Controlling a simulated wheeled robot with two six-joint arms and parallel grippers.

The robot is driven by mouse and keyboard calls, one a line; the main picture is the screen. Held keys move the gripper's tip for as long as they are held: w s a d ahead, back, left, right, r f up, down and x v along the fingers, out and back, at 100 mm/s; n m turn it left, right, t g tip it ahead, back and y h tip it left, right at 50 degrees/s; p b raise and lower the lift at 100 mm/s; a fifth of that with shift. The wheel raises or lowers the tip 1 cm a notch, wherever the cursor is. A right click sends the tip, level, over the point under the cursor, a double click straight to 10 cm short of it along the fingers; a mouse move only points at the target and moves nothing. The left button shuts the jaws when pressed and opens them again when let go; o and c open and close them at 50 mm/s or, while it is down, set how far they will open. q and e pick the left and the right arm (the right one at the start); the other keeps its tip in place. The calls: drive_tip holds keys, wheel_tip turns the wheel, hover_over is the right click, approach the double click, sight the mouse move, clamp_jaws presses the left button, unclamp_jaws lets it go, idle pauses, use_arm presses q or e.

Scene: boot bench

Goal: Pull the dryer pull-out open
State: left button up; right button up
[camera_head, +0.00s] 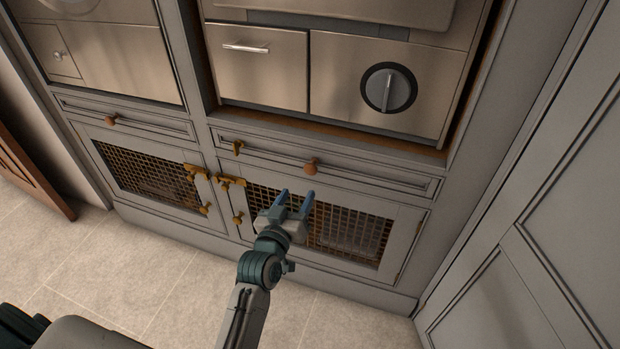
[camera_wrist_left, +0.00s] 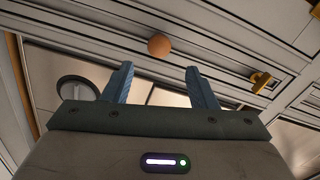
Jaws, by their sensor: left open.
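The pull-out front (camera_head: 375,177) under the right-hand steel appliance is a wide, shallow grey panel that sits flush and closed. It carries a round wooden knob (camera_head: 311,168) and a small brass catch (camera_head: 238,148) to its left. My left gripper (camera_head: 296,194) is open and empty, its two blue fingers pointing at the panel just below the knob. In the left wrist view the knob (camera_wrist_left: 159,45) shows just beyond the fingertips, centred between them and apart from them. The brass catch (camera_wrist_left: 260,82) shows at right there. My right gripper is out of view.
Below are mesh-fronted doors (camera_head: 345,232) with brass latches (camera_head: 231,181), close to my left arm. A similar closed drawer (camera_head: 150,126) is at left. A steel appliance with a dial (camera_head: 389,90) is above. A grey panel (camera_head: 540,200) stands at right. The tiled floor (camera_head: 130,285) is clear.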

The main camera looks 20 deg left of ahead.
sight(309, 171)
use_arm(q)
drive_tip(key=w, duration=1)
drive_tip(key=shift+w+d+r, duration=0.1)
drive_tip(key=shift+w+d, duration=0.1)
drive_tip(key=shift+w, duration=0.15)
clamp_jaws()
